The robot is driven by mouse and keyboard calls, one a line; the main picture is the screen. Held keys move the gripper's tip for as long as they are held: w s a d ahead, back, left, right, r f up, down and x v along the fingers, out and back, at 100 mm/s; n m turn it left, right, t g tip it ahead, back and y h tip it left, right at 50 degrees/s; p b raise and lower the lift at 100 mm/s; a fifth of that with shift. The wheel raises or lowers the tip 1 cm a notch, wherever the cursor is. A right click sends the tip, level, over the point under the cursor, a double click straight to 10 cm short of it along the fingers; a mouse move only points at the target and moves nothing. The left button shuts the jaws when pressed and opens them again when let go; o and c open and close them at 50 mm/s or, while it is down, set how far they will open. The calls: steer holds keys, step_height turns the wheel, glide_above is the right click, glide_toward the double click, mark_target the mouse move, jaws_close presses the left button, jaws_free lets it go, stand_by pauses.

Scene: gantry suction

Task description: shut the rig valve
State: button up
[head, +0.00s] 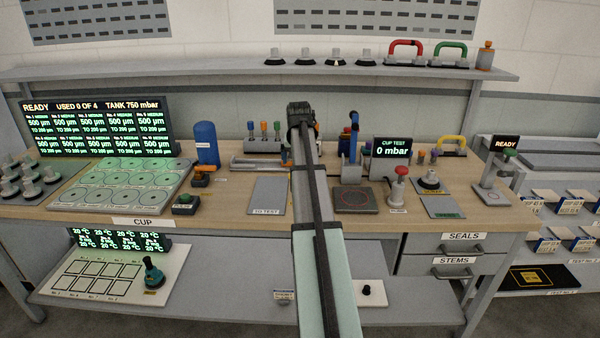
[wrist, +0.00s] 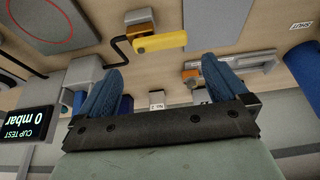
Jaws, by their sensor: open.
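A valve-like fitting shows in the wrist view, with a grey and tan block and a yellow lever (wrist: 160,42). In the head view my arm hides this fitting. My gripper (wrist: 160,72) has blue fingers, spread apart and empty; the gripper's end (head: 301,112) also shows over the back of the bench in the head view.
The rig plate (head: 356,199) and a blue lever clamp (head: 352,135) stand right of my arm. The cup test display (head: 392,150) reads 0 mbar. A blue cylinder (head: 206,143) stands to the left. A shelf (head: 180,72) runs behind, above the bench.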

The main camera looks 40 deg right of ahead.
steer(key=shift+x, duration=3.95)
steer(key=shift+c, duration=0.3)
steer(key=c, duration=1.1)
